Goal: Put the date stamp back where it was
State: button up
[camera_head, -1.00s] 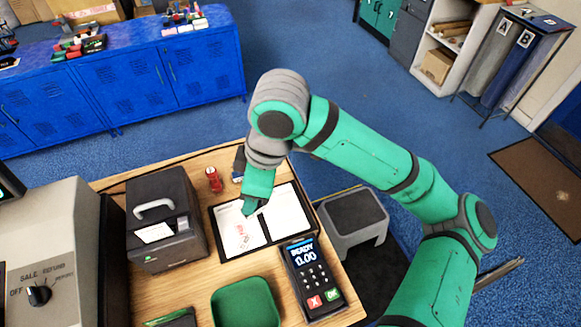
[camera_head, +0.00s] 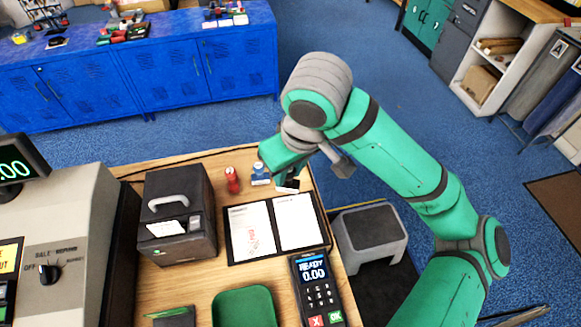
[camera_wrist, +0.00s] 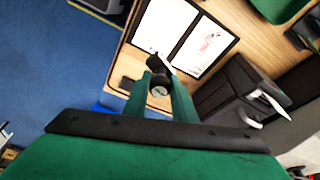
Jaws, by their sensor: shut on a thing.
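My gripper (camera_wrist: 161,100) is shut on a dark stamp (camera_wrist: 158,79), which I take to be the date stamp. In the wrist view its black body with a grey round end sits between the green fingers. In the head view my gripper (camera_head: 287,178) is over the counter's back right part, behind the open book (camera_head: 268,227); the stamp is mostly hidden there. I cannot tell whether it touches the counter. A red stamp (camera_head: 232,181) and a blue stamp (camera_head: 260,174) stand left of my gripper. The book's left page bears red marks.
A black printer (camera_head: 179,215) stands left of the book, a card terminal (camera_head: 317,287) and green tray (camera_head: 244,306) in front. A grey step stool (camera_head: 370,238) is right of the counter.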

jog(key=w+f, duration=0.5)
jog(key=w, duration=0.2)
jog(key=w+f, duration=0.3)
jog(key=w, duration=0.1)
jog(key=shift+w+f, duration=0.2)
jog(key=shift+f, duration=0.15)
jog(key=shift+s+d+x, duration=0.1)
jog(key=shift+s+x, duration=0.05)
jog(key=shift+x, duration=0.7)
jog(key=shift+s+d+x, duration=0.15)
jog(key=shift+x, duration=0.65)
jog(key=shift+f, duration=0.2)
jog(key=o, duration=0.7)
jog(key=shift+w, duration=0.1)
jog(key=shift+o, duration=0.7)
jog(key=shift+w, duration=0.15)
